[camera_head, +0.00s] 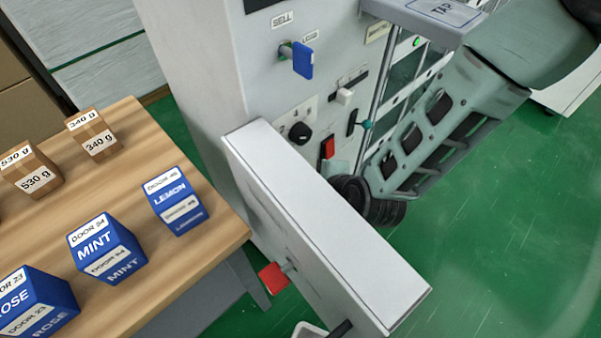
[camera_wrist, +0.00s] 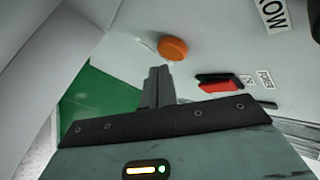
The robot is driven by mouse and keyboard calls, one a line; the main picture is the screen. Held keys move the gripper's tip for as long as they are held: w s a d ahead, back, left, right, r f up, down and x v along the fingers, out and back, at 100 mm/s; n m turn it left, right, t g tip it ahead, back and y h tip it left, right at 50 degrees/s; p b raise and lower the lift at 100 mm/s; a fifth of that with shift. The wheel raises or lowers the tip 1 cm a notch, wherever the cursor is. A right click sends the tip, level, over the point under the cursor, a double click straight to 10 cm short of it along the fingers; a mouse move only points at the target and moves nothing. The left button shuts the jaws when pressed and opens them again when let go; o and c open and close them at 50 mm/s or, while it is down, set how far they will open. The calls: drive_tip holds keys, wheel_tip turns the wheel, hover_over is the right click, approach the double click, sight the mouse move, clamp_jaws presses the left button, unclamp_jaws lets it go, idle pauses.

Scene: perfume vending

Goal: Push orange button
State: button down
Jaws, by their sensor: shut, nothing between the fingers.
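The orange button (camera_wrist: 173,48) is a round cap on the pale machine panel, seen in the wrist view. My gripper (camera_wrist: 158,72) is shut and empty, its dark fingers together and pointing toward the panel. In that picture the fingertips lie just below and left of the button, and a small gap shows between them. I cannot tell the depth of that gap. In the head view the open white door hides the button and my fingertips.
A red rocker switch (camera_wrist: 220,82) sits right of my fingers; it also shows in the head view (camera_head: 327,148). The open white door (camera_head: 330,220) stands close by. A blue handle (camera_head: 302,60) and black knob (camera_head: 299,132) are higher up. A wooden table (camera_head: 150,255) holds boxes at left.

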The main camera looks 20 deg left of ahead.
drive_tip(key=shift+a, duration=0.1)
drive_tip(key=shift+w+a, duration=0.15)
drive_tip(key=shift+a, duration=0.15)
drive_tip(key=shift+w+a, duration=0.15)
drive_tip(key=shift+a, duration=0.25)
idle(0.8)
drive_tip(key=shift+d, duration=0.15)
drive_tip(key=shift+s+d, duration=0.3)
drive_tip(key=shift+d, duration=0.35)
drive_tip(key=d, duration=0.1)
drive_tip(key=s+d, duration=0.1)
drive_tip(key=d, duration=0.1)
drive_tip(key=s+d, duration=0.1)
drive_tip(key=shift+d+b, duration=0.3)
drive_tip(key=shift+b, duration=0.05)
idle(1.7)
